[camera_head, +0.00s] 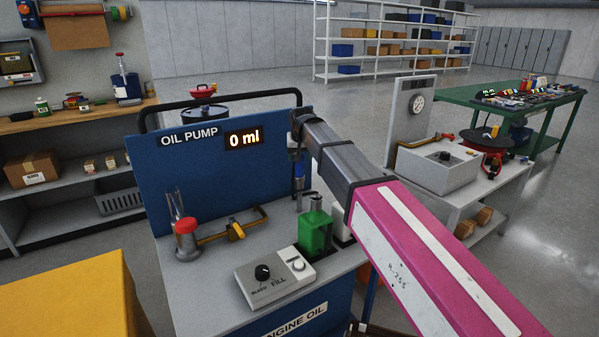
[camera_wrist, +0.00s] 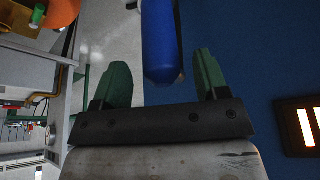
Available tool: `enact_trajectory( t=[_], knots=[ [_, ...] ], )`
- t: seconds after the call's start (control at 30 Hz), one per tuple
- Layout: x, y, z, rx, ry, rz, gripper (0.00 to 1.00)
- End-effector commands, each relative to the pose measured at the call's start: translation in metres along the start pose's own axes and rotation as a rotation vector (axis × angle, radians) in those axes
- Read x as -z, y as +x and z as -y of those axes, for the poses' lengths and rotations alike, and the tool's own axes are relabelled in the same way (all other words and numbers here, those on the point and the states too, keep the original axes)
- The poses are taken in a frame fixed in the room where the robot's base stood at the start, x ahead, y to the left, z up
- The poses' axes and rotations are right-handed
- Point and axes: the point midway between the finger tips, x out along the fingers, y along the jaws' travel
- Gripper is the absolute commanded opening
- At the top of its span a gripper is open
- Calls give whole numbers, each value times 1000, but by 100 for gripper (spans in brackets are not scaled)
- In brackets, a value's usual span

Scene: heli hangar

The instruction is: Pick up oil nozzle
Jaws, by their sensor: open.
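What I take to be the oil nozzle is a slim blue cylinder (camera_head: 299,171) at the right end of the blue oil pump panel, above the grey bench top. In the wrist view the blue cylinder (camera_wrist: 160,40) reaches down from the top edge into the space between my fingers. My gripper (camera_wrist: 163,62) is open, with one green finger on each side of the cylinder and a visible gap to both. In the head view my gripper (camera_head: 298,128) is small and partly hidden by my arm. The cylinder's far end is cut off in the wrist view.
The blue panel (camera_head: 180,166) with its "0 ml" display (camera_head: 244,138) stands close beside my gripper. A green bottle (camera_head: 315,229), a control box (camera_head: 275,274) and a red-capped fitting (camera_head: 186,239) stand on the bench. A second bench (camera_head: 471,195) is at right.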

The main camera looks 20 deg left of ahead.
Motion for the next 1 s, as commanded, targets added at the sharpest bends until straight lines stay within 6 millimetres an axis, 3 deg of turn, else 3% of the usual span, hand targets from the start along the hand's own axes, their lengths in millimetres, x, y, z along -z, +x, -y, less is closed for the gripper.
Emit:
enact_trajectory(
  t=[0.2, 0.47, 0.67, 1.0],
  knots=[
    [2, 30, 2, 0, 0, 1, 68],
    [2, 33, 2, 0, 0, 0, 68],
    [2, 32, 2, 0, 0, 0, 4],
    [3, 31, 2, 0, 0, -1, 4]
  ],
)
